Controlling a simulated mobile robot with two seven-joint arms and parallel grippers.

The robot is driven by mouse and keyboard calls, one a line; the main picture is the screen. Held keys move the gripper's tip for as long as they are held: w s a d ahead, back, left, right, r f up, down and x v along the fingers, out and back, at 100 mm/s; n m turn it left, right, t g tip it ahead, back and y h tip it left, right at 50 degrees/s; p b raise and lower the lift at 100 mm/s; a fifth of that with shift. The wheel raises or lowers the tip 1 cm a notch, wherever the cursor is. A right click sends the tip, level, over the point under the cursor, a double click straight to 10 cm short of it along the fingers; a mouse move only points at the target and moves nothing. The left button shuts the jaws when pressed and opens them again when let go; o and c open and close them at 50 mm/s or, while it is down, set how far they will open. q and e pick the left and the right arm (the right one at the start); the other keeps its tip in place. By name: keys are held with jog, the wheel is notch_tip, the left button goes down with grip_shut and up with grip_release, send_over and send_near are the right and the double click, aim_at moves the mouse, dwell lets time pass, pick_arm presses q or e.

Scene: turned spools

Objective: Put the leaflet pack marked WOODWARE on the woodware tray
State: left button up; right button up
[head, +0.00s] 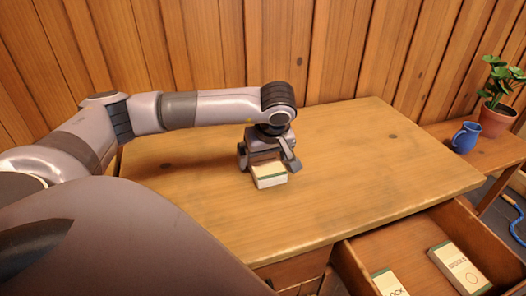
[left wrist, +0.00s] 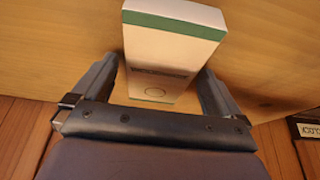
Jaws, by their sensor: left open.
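A white leaflet pack with green bands (head: 270,177) is at the middle of the wooden table, apparently resting on it. My left gripper (head: 268,164) is right above and behind it, pointing down. In the left wrist view the pack (left wrist: 172,48) lies between the two open fingers (left wrist: 160,72), with small gaps at its sides. Its printed word is too blurred to read; a small ring mark sits below it. I cannot make out a woodware tray in either view. My right gripper is not in view.
An open drawer (head: 408,243) at the front right holds two packs, one (head: 388,284) partly cut off and one (head: 460,268) with a ring mark. The table (head: 360,160) is otherwise clear.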

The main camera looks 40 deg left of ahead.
pick_arm(q)
jog(key=shift+f, duration=0.15)
jog(key=shift+c, duration=0.3)
jog(key=c, duration=1.1)
